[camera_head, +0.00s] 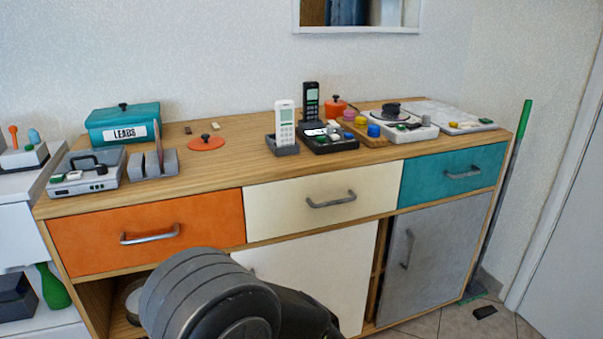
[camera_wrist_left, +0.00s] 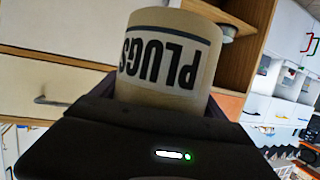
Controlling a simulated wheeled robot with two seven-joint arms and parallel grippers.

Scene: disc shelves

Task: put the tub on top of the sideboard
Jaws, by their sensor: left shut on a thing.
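The tub (camera_wrist_left: 172,45) is cream-coloured with a white label reading PLUGS, which appears upside down in the left wrist view. My left gripper (camera_wrist_left: 165,92) is shut on it, with dark finger parts on both sides. In the head view the tub is hidden and only my dark arm shows at the bottom centre, in front of the sideboard. The sideboard (camera_head: 240,145) has a wooden top, orange, cream and teal drawers, a white front panel and a grey door. My right gripper is not in view.
On the top stand a teal LEADS box (camera_head: 122,135), a grey device (camera_head: 87,178), an orange lid (camera_head: 206,142), a white phone (camera_head: 285,122) and a turntable-like device (camera_head: 400,125). Bare wood lies between lid and phone and along the front left. A green pole (camera_head: 522,120) leans at the right.

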